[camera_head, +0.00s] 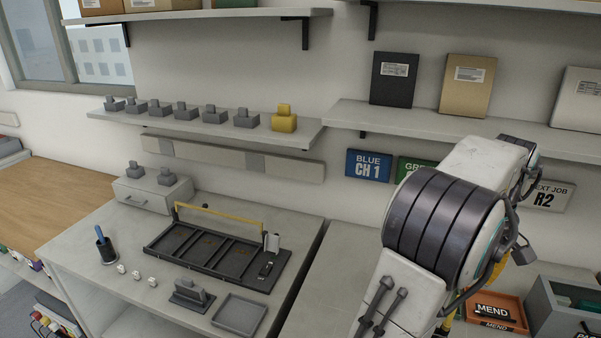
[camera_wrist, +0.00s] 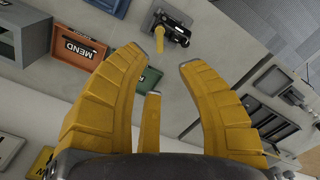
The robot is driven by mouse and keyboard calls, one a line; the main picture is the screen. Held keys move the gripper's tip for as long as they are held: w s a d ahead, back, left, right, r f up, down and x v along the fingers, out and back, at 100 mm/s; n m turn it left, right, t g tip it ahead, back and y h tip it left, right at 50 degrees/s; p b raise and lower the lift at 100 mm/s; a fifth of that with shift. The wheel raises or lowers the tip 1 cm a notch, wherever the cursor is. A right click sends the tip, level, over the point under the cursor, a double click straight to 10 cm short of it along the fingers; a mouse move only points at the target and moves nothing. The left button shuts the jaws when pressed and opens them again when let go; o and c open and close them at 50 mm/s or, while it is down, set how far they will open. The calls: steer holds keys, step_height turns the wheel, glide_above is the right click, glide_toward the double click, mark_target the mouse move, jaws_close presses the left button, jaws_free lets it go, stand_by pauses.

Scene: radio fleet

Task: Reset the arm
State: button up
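My arm is in the right half of the head view, its large dark-ribbed joint in front of the wall and the right bench. My gripper (camera_wrist: 168,65) shows in the wrist view as yellow, segmented fingers. They are spread apart with nothing between them, so it is open and empty. In the head view only a bit of yellow shows behind the arm, and the fingertips are hidden. A black device on a grey base (camera_wrist: 172,25) lies beyond the fingertips in the wrist view, apart from them.
An orange MEND tray (camera_head: 494,310) and a grey bin (camera_head: 560,308) stand at the right. The left bench holds a dark rack (camera_head: 160,247), a shallow grey tray (camera_head: 239,316) and a cup with a blue-handled tool (camera_head: 105,247). Wall shelves (camera_head: 345,117) run behind the arm.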

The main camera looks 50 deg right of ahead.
steer(key=shift+w, duration=0.1)
steer(key=w+a+r+n+t+h, duration=0.1)
steer(key=w+a, duration=0.7)
steer(key=w, duration=0.3)
steer(key=w+a+r+n, duration=0.1)
steer(key=w+a, duration=0.6)
steer(key=w, duration=0.3)
steer(key=w+a+f+n+t, duration=0.1)
steer(key=w+a, duration=0.2)
steer(key=a, duration=1.1)
steer(key=shift+t, duration=0.3)
steer(key=shift+o, duration=0.3)
steer(key=s+a+f+n+t, duration=0.1)
steer(key=s+a+f, duration=0.2)
steer(key=a, duration=0.7)
steer(key=shift+a+f+n+t+y, duration=0.15)
steer(key=shift+n+t+y, duration=0.15)
steer(key=shift+y, duration=0.1)
steer(key=shift+s+a+f, duration=0.15)
steer(key=shift+a, duration=0.15)
